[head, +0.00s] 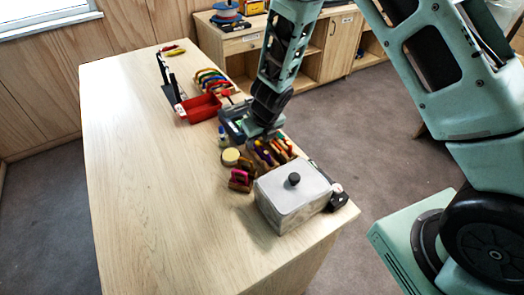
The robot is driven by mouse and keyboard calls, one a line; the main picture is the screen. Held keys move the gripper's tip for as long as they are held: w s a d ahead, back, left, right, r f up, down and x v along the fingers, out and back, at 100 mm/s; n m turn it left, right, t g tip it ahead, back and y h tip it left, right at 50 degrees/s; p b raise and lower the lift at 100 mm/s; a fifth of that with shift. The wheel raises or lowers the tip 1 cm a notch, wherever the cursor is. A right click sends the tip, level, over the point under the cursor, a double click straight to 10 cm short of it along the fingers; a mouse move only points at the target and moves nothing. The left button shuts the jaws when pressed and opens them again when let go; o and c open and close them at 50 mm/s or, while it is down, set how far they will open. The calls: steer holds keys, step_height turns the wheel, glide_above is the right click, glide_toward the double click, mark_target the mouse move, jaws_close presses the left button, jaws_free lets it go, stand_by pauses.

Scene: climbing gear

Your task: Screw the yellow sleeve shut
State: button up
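My arm reaches down over the right edge of the wooden table (150,180). My gripper (264,129) is just above a wooden rack (272,153) of small coloured pieces, purple, yellow, orange and red. A small yellow spot (258,143) shows right under the gripper; it may be the yellow sleeve, but it is too small to tell. I cannot make out whether it is open or screwed shut. The fingertips are too small and partly hidden, so I cannot see whether they touch or hold anything.
A grey lidded box (292,200) stands near the front right corner. Beside the rack are a round pale yellow tin (230,157) and a stand with pink pieces (241,177). Further back are a red tray (199,108) and a rainbow-coloured row (212,81). The table's left half is clear.

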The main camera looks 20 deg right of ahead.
steer(key=shift+s+a, duration=0.15)
steer(key=shift+a, duration=0.6)
steer(key=shift+f, duration=0.2)
steer(key=shift+f+b, duration=1.25)
steer(key=shift+d, duration=0.7)
steer(key=shift+r, duration=0.1)
steer(key=r+p, duration=0.1)
steer(key=r, duration=0.1)
steer(key=p, duration=0.1)
steer(key=shift+w+d+r+p, duration=0.1)
steer(key=shift+w+r+p, duration=0.15)
steer(key=shift+r+p, duration=0.15)
